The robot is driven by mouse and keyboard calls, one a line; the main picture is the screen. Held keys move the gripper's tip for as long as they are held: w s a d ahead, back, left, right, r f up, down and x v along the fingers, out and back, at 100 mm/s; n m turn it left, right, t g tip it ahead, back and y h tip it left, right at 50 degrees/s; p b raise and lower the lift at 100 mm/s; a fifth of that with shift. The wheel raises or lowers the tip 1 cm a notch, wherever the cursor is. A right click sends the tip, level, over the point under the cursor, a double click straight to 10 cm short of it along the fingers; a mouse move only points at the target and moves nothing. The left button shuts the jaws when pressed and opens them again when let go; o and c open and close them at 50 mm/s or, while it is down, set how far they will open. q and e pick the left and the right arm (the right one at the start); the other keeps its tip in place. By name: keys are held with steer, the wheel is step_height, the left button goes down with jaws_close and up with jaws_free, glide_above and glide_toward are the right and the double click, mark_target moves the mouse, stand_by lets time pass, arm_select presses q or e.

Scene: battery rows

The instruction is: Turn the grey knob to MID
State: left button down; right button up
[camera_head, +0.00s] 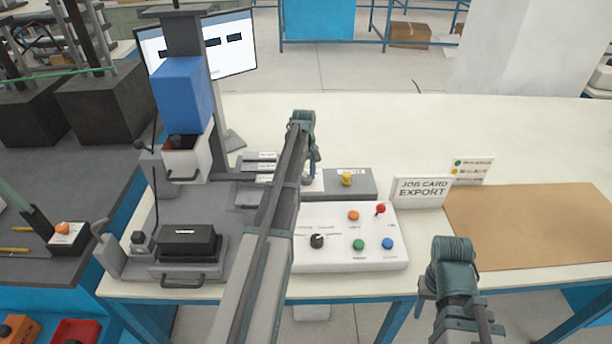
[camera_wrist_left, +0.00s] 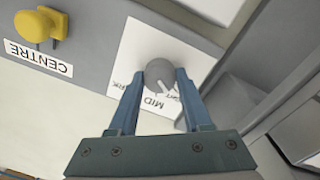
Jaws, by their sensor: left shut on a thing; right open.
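The grey knob (camera_wrist_left: 158,72) sits on a white label plate (camera_wrist_left: 143,43) in the left wrist view. Its white pointer line points down and slightly right in that view, to the right of the word MID, towards a partly hidden label. A label ending in "RK" is to the left of MID. My left gripper (camera_wrist_left: 159,80) is shut on the knob, one finger on each side. My right gripper (camera_head: 424,291) is open at the table's front edge.
A yellow knob (camera_head: 347,178) labelled CENTRE stands beside the plate. In front is a white control box (camera_head: 337,261) with a black knob, coloured buttons and a red lever. A press stands left.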

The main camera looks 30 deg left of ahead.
mark_target(305, 177)
arm_select(q)
steer(key=m, duration=0.3)
steer(key=shift+m, duration=0.4)
steer(key=m, duration=0.4)
steer(key=shift+m, duration=0.3)
steer(key=shift+c, duration=1.7)
jaws_free()
steer(key=shift+r, duration=0.1)
step_height(305, 177, up, 14)
steer(key=p, duration=1.4)
steer(key=shift+a, duration=0.25)
